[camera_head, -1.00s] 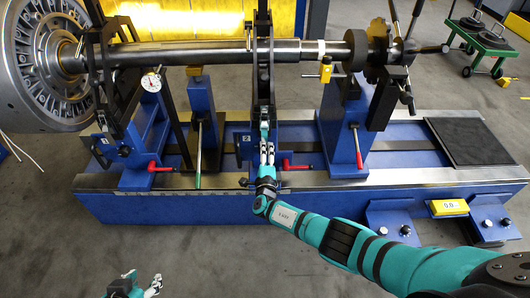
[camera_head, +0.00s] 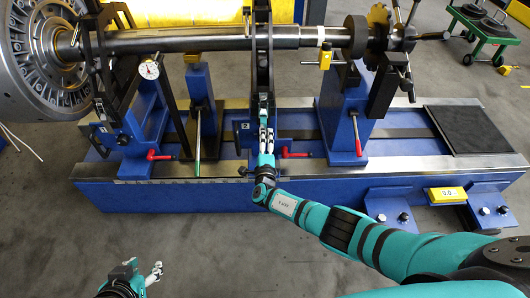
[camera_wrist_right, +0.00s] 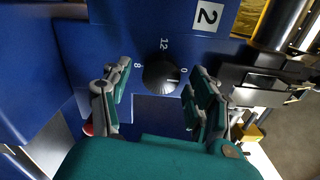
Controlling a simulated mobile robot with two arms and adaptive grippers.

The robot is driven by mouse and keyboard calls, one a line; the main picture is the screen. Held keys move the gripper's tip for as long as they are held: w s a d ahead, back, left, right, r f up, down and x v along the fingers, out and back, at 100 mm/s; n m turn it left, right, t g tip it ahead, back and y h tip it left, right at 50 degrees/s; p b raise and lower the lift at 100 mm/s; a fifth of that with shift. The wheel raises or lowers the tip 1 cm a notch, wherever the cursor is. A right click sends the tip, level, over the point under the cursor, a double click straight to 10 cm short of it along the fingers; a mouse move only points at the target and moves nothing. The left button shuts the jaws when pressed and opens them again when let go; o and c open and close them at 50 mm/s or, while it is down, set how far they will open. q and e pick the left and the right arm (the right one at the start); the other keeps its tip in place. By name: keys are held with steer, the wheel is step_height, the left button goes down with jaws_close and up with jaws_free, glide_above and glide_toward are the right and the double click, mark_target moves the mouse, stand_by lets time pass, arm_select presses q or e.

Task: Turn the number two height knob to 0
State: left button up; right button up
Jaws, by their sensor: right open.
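The number two height knob (camera_wrist_right: 161,75) is a round black dial on a blue panel below a white "2" label (camera_wrist_right: 207,14). The marks 12, 8 and 0 show around it. A light line on the knob points to the right, close to the 0. My right gripper (camera_wrist_right: 158,101) is open, with its fingers on either side of the knob and apart from it. In the head view my right gripper (camera_head: 266,140) is in front of the blue number two support (camera_head: 243,138) and hides the knob. My left gripper (camera_head: 143,276) is low at the left, away from the machine; its opening is unclear.
Red-handled levers (camera_head: 158,155) stick out on both sides of the number two support. A green-handled rod (camera_head: 197,142) stands to its left. The long rotor shaft (camera_head: 200,39) crosses above the blue machine bed (camera_head: 220,194). The floor in front is clear.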

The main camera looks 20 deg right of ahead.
steer(key=v, duration=1.1)
steer(key=shift+s, duration=0.3)
